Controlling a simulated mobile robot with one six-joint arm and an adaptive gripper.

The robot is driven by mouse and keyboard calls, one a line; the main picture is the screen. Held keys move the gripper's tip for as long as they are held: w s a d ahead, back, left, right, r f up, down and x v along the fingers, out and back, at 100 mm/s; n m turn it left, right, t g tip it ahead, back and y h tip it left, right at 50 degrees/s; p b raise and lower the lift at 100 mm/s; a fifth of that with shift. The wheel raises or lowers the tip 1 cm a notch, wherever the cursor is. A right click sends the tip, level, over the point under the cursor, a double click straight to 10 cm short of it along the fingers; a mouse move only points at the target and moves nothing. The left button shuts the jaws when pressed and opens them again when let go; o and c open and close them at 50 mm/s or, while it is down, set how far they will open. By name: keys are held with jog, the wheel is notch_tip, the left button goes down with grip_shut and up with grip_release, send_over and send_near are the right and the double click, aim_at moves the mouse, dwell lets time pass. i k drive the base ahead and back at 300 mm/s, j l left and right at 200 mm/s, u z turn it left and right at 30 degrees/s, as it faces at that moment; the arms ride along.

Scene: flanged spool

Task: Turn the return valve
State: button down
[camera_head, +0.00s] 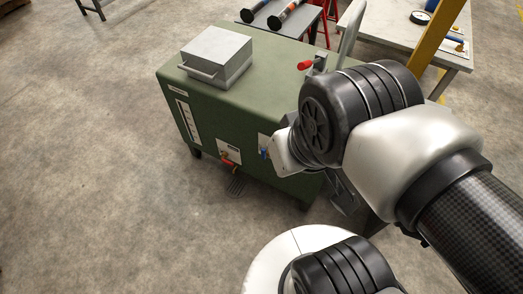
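A green tank unit (240,100) stands on the floor. A small valve with a red-orange handle (231,162) is low on its front, below a white label plate (228,148). A second, blue-handled fitting (264,153) is to the right, beside another label partly hidden by my arm. I cannot read which label names the return valve. My arm comes in from the right, and its wrist is in front of the tank's right part. My gripper's fingers cannot be made out; a dark grey piece below the arm may belong to it. No contact with either valve is visible.
A workbench (400,28) and a yellow post (437,35) are behind. The concrete floor (90,170) at left is clear.

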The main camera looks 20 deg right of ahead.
aim_at(265, 153)
jog(key=i+l+u, duration=0.15)
jog(key=u, duration=0.25)
jog(key=i+l+u, duration=0.1)
jog(key=l+u, duration=0.55)
jog(key=u, duration=0.15)
jog(key=i+l, duration=0.05)
